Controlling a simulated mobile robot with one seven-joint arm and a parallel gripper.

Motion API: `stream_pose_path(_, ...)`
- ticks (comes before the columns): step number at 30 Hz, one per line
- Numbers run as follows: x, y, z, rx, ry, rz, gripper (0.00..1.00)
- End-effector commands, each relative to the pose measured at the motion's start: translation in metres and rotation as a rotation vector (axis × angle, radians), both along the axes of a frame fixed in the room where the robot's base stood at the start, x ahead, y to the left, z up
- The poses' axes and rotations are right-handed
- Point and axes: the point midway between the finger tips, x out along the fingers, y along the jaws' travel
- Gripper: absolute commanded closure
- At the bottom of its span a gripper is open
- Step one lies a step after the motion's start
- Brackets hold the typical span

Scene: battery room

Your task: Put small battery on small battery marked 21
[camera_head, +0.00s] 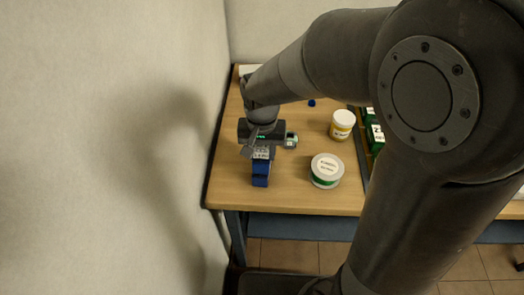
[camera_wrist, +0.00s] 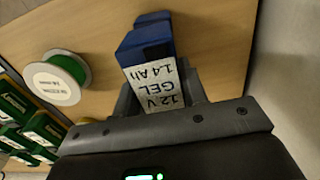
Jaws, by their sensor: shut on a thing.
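My gripper (camera_head: 260,146) is shut on a small blue battery (camera_head: 261,154) with a pale label, near the table's left front. In the wrist view, the held battery (camera_wrist: 155,84) shows its label, reading 12 V GEL 1.4 Ah, upside down between the fingers. More blue shows just beyond it in the wrist view (camera_wrist: 152,18) and just below it in the head view (camera_head: 260,180); this looks like a second small battery. I cannot tell whether the two touch. No mark 21 is readable.
A green-and-white spool (camera_head: 326,171) stands to the right, also in the wrist view (camera_wrist: 57,79). A white-lidded yellow jar (camera_head: 342,125) is behind it. Green batteries (camera_head: 375,138) are farther right. The wall (camera_head: 120,150) is close on the left.

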Motion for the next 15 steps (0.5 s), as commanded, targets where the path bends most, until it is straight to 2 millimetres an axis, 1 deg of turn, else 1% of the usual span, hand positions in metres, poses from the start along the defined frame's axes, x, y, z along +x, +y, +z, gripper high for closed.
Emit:
stream_pose_path(2, 0.0001, 0.0, -0.003, 0.0, -0.001, 0.0, 1.0)
stream_pose_path(10, 0.0003, -0.0003, -0.0037, 0.001, -0.001, 0.0, 1.0)
stream_pose_path(15, 0.0003, -0.0004, -0.0087, 0.001, -0.001, -0.001, 1.0)
